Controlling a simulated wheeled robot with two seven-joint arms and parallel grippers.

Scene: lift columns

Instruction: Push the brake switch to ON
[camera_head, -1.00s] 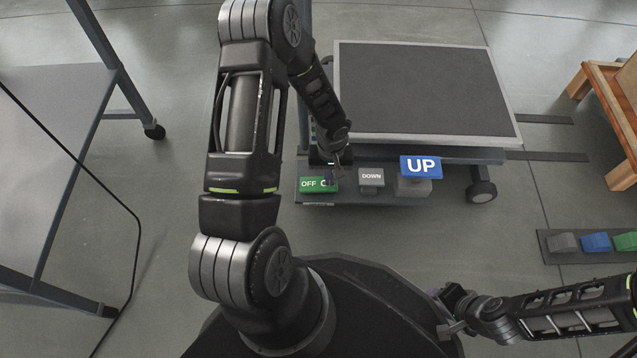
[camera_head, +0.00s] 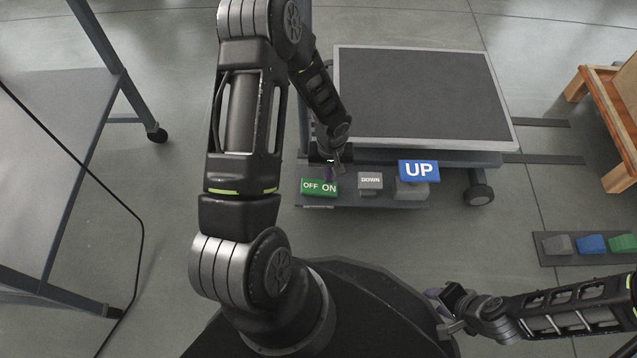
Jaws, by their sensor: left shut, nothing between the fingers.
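The green brake switch (camera_head: 319,187), marked OFF on its left and ON on its right, sits at the left end of the lift cart's pedal plate. Its ON side looks slightly lower or level; the exact tilt is hard to tell. My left gripper (camera_head: 331,174) is shut and empty, just above and behind the ON half, and I cannot tell whether it touches. My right gripper (camera_head: 447,313) is at the lower right, far from the switch, and its fingers are too unclear to judge.
The grey DOWN pedal (camera_head: 370,181) and blue UP pedal (camera_head: 418,170) stand right of the switch. The cart's dark platform (camera_head: 425,95) lies behind. A grey table (camera_head: 55,140) is at left, a wooden stand (camera_head: 610,110) at right, and a strip of pedals (camera_head: 590,245) on the floor.

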